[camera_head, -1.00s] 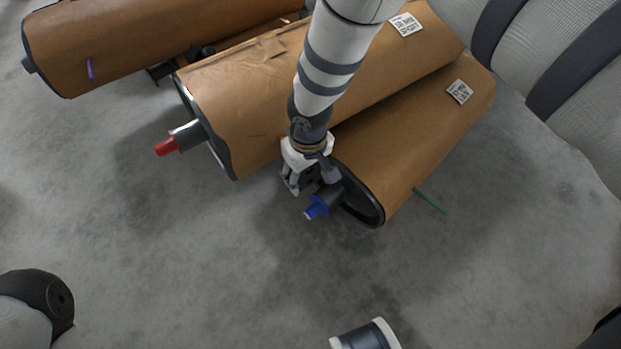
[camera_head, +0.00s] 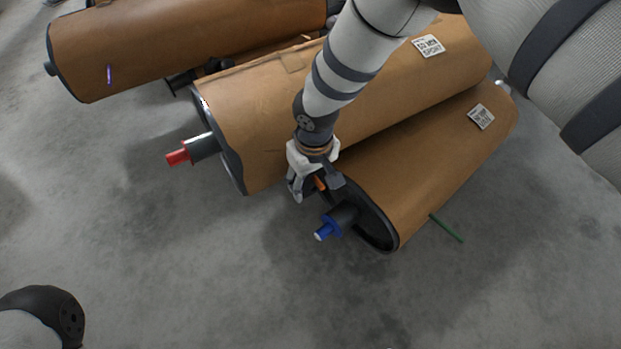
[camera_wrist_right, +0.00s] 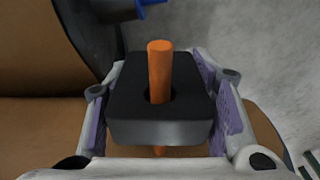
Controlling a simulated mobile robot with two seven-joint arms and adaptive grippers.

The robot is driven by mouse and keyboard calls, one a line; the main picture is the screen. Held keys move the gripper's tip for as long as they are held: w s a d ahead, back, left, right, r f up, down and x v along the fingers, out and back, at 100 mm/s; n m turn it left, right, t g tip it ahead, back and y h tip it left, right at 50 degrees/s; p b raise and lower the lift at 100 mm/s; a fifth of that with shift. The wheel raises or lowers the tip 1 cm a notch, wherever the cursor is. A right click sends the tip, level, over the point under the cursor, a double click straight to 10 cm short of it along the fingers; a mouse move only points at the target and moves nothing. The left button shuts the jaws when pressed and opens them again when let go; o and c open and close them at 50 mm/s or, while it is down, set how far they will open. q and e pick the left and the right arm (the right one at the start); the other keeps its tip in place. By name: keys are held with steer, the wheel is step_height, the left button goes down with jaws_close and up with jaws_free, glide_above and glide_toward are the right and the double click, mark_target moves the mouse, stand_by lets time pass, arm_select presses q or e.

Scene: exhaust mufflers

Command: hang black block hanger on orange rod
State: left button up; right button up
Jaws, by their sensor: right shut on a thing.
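The black block hanger (camera_wrist_right: 185,112) fills the middle of the right wrist view. It is a thick dark block with a hole through it. The orange rod (camera_wrist_right: 159,68) stands up through that hole, and a short bit of orange shows below the block. My right gripper (camera_head: 316,188) is shut on the block, with purple finger pads on its left and right sides. In the head view it is at the near ends of the wrapped mufflers, and a bit of the orange rod (camera_head: 320,184) shows between its fingers. The block is mostly hidden there. My left gripper is not in view.
Brown-wrapped mufflers lie side by side: one at the right (camera_head: 440,165), one in the middle (camera_head: 265,110), one at the back left (camera_head: 190,45). A blue-capped pipe (camera_head: 328,228) and a red-capped pipe (camera_head: 185,154) stick out. A green rod (camera_head: 447,229) is at right. The front floor is clear.

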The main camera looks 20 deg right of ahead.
steer(key=o, duration=1.3)
steer(key=shift+c, duration=0.2)
steer(key=shift+r, duration=0.1)
